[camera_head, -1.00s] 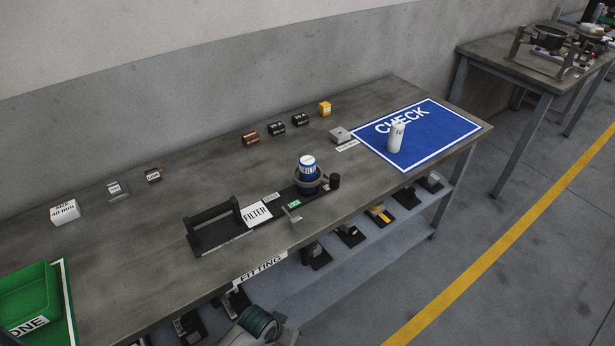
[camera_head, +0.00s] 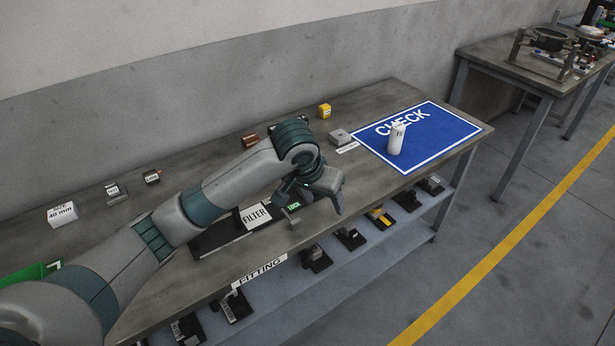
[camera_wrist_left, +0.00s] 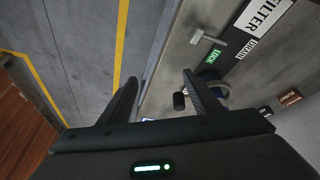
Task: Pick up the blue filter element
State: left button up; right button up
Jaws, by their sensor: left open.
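The blue filter element is hidden behind my left arm in the head view. In the left wrist view a small blue and pale part of it (camera_wrist_left: 221,88) shows behind the right-hand finger, by the fixture. My left gripper (camera_head: 322,203) is open above the front of the fixture, close to the LOCK lever. In the left wrist view its two fingers (camera_wrist_left: 160,78) stand apart with nothing between them. The filter fixture (camera_head: 212,236) carries a FILTER label (camera_head: 256,217) and a green LOCK label (camera_head: 293,207). My right gripper is not in view.
A white cylinder (camera_head: 396,139) stands on the blue CHECK mat (camera_head: 440,138) at the bench's right end. Small boxes line the back, including a yellow one (camera_head: 325,111) and a white 40 mm one (camera_head: 62,214). A lower shelf (camera_head: 345,262) holds several parts.

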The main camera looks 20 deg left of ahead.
pick_arm(q)
jog(key=w+a+r+n+y, duration=0.1)
jog(key=w+a+r, duration=0.2)
jog(key=r, duration=0.4)
jog(key=w+a+r+n+y, duration=0.1)
jog(key=w+a+r, duration=0.3)
jog(key=r, duration=0.4)
jog(key=shift+a+r+n, duration=0.2)
jog(key=shift+a+n, duration=0.4)
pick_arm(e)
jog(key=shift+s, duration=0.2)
pick_arm(q)
jog(key=shift+w+f, duration=0.1)
jog(key=shift+w, duration=0.05)
jog(key=shift+p+x, duration=1.6)
jog(key=shift+x, duration=4.4)
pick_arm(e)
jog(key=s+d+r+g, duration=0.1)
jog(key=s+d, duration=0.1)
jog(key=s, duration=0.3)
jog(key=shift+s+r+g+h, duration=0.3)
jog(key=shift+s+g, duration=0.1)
pick_arm(q)
jog(key=shift+w, duration=0.15)
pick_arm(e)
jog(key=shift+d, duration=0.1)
